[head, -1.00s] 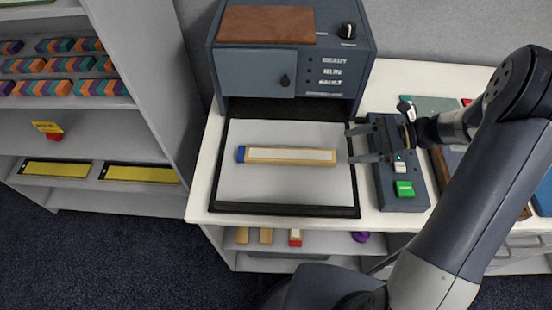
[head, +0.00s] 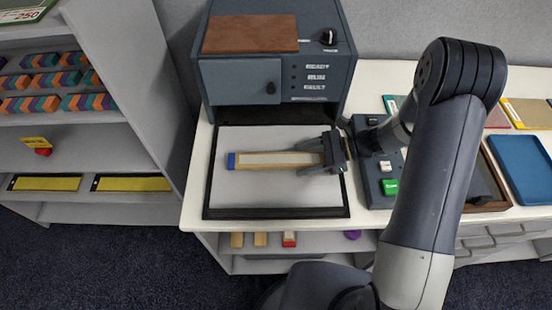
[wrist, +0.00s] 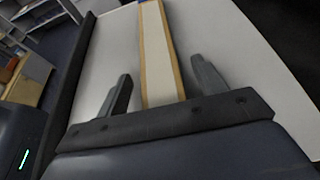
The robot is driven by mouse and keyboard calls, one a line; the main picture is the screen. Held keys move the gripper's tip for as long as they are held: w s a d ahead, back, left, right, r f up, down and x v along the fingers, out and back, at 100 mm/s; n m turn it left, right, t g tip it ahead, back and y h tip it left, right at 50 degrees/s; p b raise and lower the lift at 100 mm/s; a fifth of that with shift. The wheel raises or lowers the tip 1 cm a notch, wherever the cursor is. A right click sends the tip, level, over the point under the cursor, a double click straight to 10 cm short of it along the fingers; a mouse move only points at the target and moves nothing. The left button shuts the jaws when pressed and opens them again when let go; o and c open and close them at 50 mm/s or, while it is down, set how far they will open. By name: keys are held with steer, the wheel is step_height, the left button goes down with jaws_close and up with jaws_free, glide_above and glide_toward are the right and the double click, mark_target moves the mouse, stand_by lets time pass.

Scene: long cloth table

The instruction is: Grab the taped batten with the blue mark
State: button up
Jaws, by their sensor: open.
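The taped batten (head: 270,160) is a light wooden bar with a pale tape strip along its top and a blue mark at its left end. It lies flat on the pale bed of a dark-framed tray (head: 240,199) in front of the grey machine. My gripper (head: 312,160) is open at the batten's right end, with its fingers on either side of it. In the wrist view the batten (wrist: 159,50) runs between the two spread fingers (wrist: 163,88), with a gap on each side. The blue end just shows at the top of that view.
The grey machine (head: 235,80) stands behind the tray. A control box (head: 376,175) with a green button is right of it. Shorter blocks (head: 260,240), one with a red end (head: 289,239), lie on the shelf below. A blue tray (head: 522,165) is at far right.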

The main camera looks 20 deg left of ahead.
steer(key=c, duration=1.2)
